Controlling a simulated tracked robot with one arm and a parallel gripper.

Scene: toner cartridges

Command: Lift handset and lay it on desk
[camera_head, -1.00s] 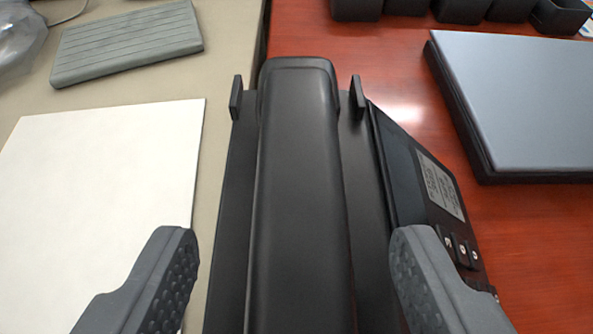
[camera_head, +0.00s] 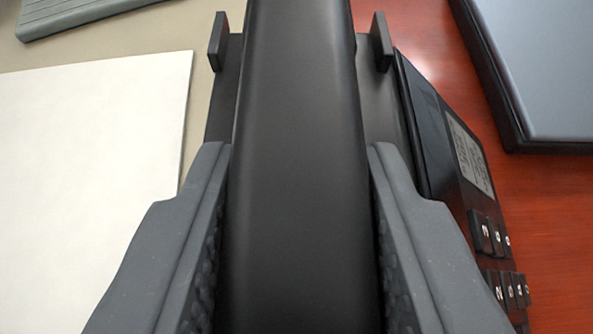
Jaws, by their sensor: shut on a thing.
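The black handset (camera_head: 297,130) runs up the middle of the view, over the black desk phone (camera_head: 440,150). My gripper (camera_head: 298,190) is shut on the handset, one grey finger against each long side. The handset's far end is cut off by the top of the view and its near end by the bottom. Two upright cradle tabs of the phone stand beyond my fingertips, one on each side of the handset. The phone's display and several keys show at the right. I cannot tell whether the handset is clear of its cradle.
A white sheet (camera_head: 85,170) lies on the beige surface (camera_head: 120,52) at the left. A grey ribbed block (camera_head: 70,15) is at the top left. A dark flat slab with a grey top (camera_head: 545,70) lies on the red wood desk (camera_head: 555,220) at the right. Some bare wood shows right of the phone.

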